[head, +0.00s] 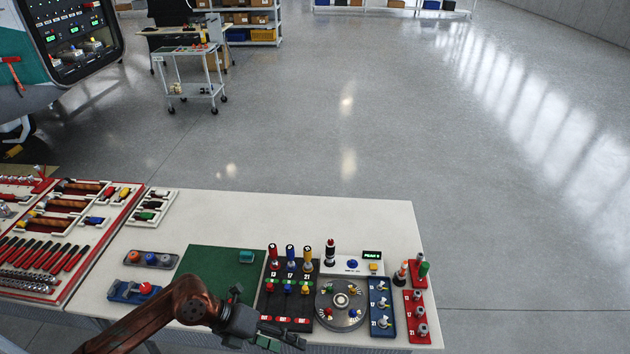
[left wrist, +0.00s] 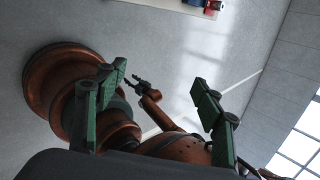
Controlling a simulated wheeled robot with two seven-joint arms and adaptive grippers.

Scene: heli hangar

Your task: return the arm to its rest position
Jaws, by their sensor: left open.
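My left arm (head: 150,322) is copper-brown and comes in from the bottom left in the head view. Its left gripper (head: 285,338) is at the front edge of the white table (head: 330,215), in front of the black block with coloured pegs. In the left wrist view the two green fingers of this gripper (left wrist: 154,88) stand wide apart with nothing between them. Farther off in that view, a second copper arm of mine ends in a small dark gripper (left wrist: 134,82); its jaws are too small to judge.
On the table are a green mat (head: 215,278), a black peg block (head: 287,285), a round grey dial (head: 341,303), a blue rack (head: 381,305) and a red rack (head: 416,315). A tool tray (head: 60,235) lies left. A trolley (head: 190,75) stands behind; the floor right is clear.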

